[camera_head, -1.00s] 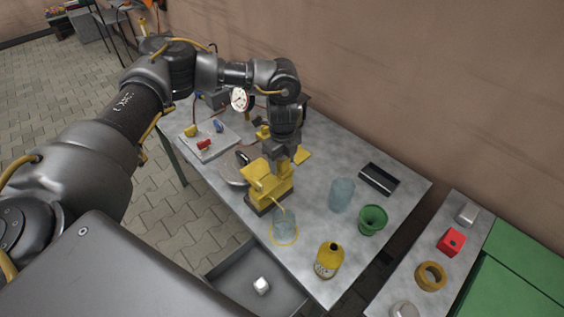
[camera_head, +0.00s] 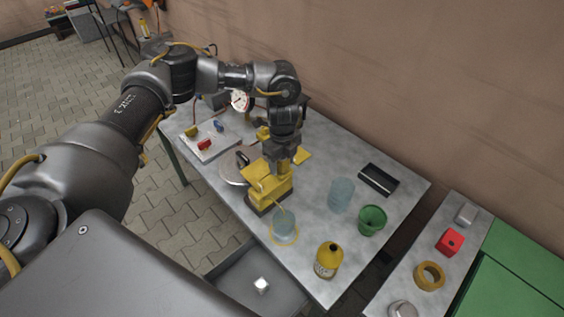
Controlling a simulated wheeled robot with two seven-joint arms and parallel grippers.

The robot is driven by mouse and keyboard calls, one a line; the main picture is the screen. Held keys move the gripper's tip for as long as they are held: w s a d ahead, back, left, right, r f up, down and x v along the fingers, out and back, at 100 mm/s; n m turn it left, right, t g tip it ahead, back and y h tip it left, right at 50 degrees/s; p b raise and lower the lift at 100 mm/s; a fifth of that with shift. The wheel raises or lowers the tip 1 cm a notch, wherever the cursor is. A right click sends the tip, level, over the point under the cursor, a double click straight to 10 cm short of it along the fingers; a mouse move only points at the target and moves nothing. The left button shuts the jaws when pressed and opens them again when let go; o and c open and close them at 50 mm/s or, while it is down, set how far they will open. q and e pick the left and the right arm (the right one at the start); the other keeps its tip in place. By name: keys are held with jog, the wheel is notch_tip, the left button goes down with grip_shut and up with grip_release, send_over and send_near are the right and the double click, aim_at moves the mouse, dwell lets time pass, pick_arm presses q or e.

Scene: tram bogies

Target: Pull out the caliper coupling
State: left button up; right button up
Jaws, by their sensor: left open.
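A yellow caliper-like unit (camera_head: 270,187) stands on a dark base on the grey table, with a thin yellow hose end at its front. My left gripper (camera_head: 281,163) points down right at the top of this unit, coming from behind it. It is open, but its fingertips are small and partly merge with the unit, so I cannot tell whether they touch it. I cannot make out the coupling clearly; my gripper may hide it. My right gripper is not in view.
The table (camera_head: 310,210) also holds a clear blue cup (camera_head: 284,226) in a yellow ring, another blue cup (camera_head: 341,193), a green funnel-like cup (camera_head: 372,219), a yellow bottle (camera_head: 328,260) and a black tray (camera_head: 378,179). A valve board (camera_head: 207,143) and pressure gauge (camera_head: 239,100) are behind left.

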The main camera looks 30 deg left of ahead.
pick_arm(q)
grip_shut()
dwell(0.4)
jog(key=shift+r, duration=0.1)
jog(key=shift+r+p, duration=2.75)
jog(key=shift+r, duration=0.15)
